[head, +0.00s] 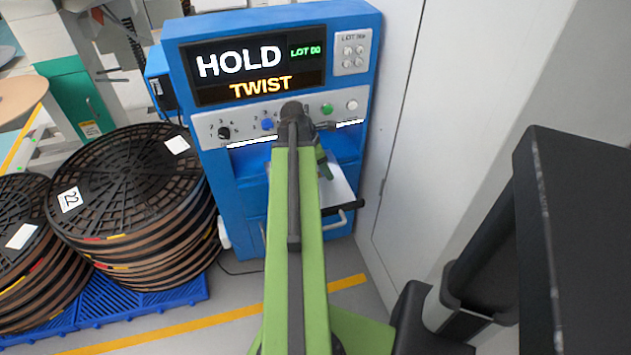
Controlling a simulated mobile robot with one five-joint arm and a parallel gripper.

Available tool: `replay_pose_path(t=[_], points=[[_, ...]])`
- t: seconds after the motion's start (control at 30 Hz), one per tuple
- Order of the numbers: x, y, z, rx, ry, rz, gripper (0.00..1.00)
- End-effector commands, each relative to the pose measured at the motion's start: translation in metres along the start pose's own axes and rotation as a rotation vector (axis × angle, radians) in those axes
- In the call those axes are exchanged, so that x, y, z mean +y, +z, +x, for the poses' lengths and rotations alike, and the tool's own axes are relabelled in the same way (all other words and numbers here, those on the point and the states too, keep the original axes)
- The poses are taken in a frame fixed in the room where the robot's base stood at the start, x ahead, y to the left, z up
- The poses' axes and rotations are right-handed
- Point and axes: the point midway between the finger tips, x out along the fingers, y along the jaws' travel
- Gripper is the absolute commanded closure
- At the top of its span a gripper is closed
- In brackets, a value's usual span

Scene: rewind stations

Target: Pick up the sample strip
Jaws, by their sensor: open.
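A blue machine (226,185) stands ahead with a display reading HOLD, LOT 00 and TWIST. A pale flat piece (341,190) shows in its lower opening, right of my arm; I cannot tell whether it is the sample strip or part of the machine. My green arm reaches forward to the machine. My gripper (324,165) is open, small and mostly hidden behind the arm's end, near the upper left edge of the pale piece. I cannot tell whether it touches anything. No other strip can be made out.
Stacked black reels (122,190) stand on a blue pallet (150,306) at the left. The machine's knob panel (237,124) is just behind the arm's end. A white wall (440,130) is close on the right. A yellow line (190,327) crosses the grey floor.

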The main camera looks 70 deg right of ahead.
Motion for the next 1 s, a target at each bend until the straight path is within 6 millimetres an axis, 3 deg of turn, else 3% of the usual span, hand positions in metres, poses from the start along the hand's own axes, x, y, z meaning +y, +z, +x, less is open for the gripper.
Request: replay_pose_path(t=[0.17, 0.5, 1.0], points=[[0.000, 0.000, -0.002, 0.001, 0.000, -0.001, 0.55], [0.000, 0.000, -0.002, 0.001, 0.001, -0.001, 1.00], [0.000, 0.003, -0.011, 0.001, 0.001, -0.002, 1.00]])
